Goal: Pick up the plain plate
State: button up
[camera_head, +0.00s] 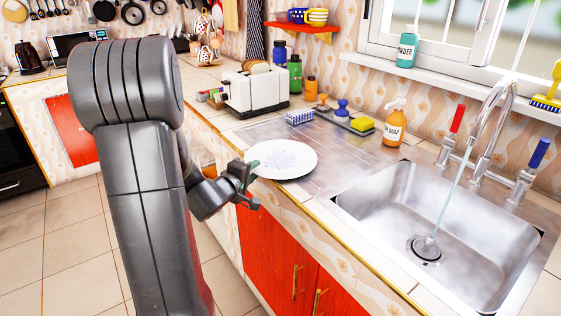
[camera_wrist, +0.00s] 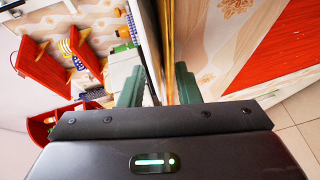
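My gripper (camera_head: 250,173) is at the plate's left rim in the head view. In the wrist view the two green fingers of my gripper (camera_wrist: 158,88) stand apart with a gap between them. A thin white strip and the counter's golden edge run into that gap. I cannot tell whether the fingers touch the plate.
A toaster (camera_head: 255,90) stands behind the plate. The sink (camera_head: 440,225) has running water. Red cabinet doors (camera_head: 275,245) are below the counter.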

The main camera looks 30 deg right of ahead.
grip_shut()
